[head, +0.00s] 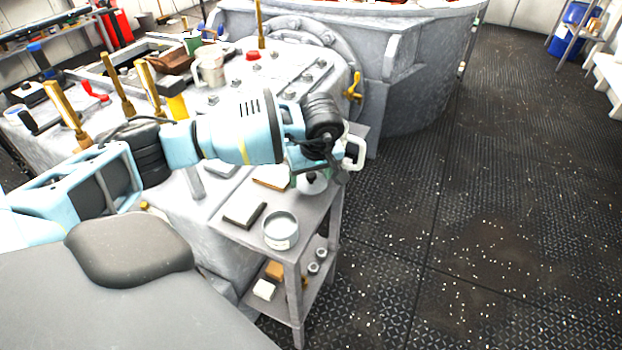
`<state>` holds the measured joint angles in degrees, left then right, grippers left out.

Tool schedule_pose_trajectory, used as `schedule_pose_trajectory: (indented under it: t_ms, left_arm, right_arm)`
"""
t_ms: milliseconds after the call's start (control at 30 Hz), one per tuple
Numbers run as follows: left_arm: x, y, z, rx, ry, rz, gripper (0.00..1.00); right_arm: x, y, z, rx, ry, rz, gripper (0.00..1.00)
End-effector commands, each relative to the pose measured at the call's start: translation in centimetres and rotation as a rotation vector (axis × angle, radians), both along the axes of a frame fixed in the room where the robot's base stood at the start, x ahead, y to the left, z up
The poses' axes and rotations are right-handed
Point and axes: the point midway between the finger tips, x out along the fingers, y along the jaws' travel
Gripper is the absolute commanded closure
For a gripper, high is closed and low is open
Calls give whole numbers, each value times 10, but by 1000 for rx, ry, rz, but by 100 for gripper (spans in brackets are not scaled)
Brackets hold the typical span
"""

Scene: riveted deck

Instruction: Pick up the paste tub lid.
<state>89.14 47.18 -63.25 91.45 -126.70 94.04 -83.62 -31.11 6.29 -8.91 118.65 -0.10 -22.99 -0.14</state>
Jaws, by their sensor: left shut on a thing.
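My left gripper (313,168) is over the small grey side table (228,220), pointing down. It is shut on the paste tub lid (313,187), a pale round disc with a dark knob, partly hidden under the gripper. I cannot tell whether the lid touches the table top or hangs just above it. The paste tub (281,243), a round pale tub open at the top with grey inside, stands at the table's near corner, in front of the lid. My right gripper is not in view.
A dark-topped block (244,215) and a brown-edged block (271,178) lie near the tub. A white handled item (356,153) is right beside the gripper. The lower shelf holds small items. Large grey machinery stands behind; the deck at right is open.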

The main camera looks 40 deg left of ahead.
Motion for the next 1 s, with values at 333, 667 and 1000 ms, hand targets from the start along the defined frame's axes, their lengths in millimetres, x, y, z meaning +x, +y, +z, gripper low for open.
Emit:
schedule_pose_trajectory:
  t_ms: [333,667,1000]
  left_arm:
    - [-44,18,21,5,2,1,55]
    - [-110,41,27,3,3,1,55]
    - [-144,53,31,1,1,1,55]
  right_arm:
    - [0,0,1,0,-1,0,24]
    - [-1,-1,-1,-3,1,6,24]
    - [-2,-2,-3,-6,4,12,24]
